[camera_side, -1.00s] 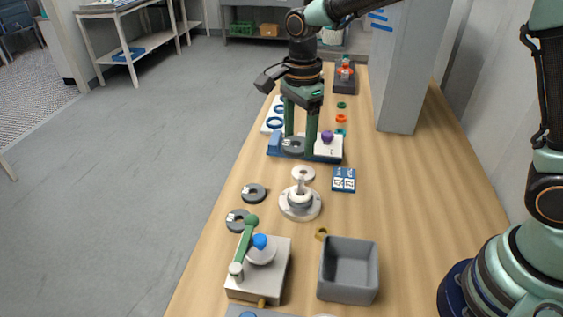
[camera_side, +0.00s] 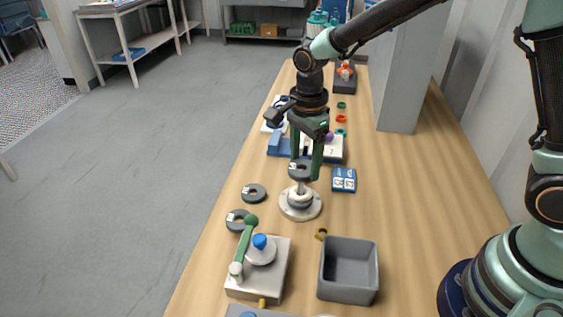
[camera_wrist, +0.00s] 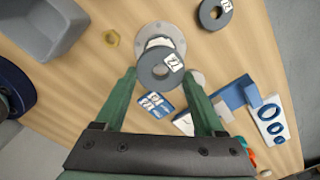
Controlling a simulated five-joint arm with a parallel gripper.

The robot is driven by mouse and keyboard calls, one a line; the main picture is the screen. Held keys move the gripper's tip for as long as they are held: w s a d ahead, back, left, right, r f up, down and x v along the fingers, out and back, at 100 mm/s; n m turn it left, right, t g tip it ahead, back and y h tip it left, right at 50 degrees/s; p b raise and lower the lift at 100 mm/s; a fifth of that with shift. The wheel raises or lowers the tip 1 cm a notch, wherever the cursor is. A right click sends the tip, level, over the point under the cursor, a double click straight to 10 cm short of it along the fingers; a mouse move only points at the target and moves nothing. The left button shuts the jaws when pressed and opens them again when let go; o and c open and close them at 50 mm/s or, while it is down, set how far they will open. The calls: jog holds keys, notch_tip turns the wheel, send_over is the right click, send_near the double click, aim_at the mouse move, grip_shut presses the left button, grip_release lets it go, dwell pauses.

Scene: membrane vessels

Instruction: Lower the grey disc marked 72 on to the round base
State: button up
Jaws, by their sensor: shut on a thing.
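The grey disc marked 72 (camera_side: 300,172) is held flat between the fingertips of my gripper (camera_side: 305,169). The round base (camera_side: 300,211) is a pale flanged disc with a stepped middle and a post, standing on the bench just below the held disc. In the wrist view the disc covers part of the base (camera_wrist: 176,33). I cannot tell whether the post tip is inside the hole.
Two other grey discs (camera_side: 254,193) (camera_side: 237,220) lie to the left of the base. A blue card (camera_side: 344,180) lies to the right. A grey bin (camera_side: 348,271) and a clamp block with a green handle (camera_side: 245,243) stand in front. A blue rack (camera_side: 276,146) stands behind.

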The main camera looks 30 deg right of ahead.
jog(key=shift+f, duration=2.2)
jog(key=o, duration=1.3)
notch_tip(320, 180, up, 12)
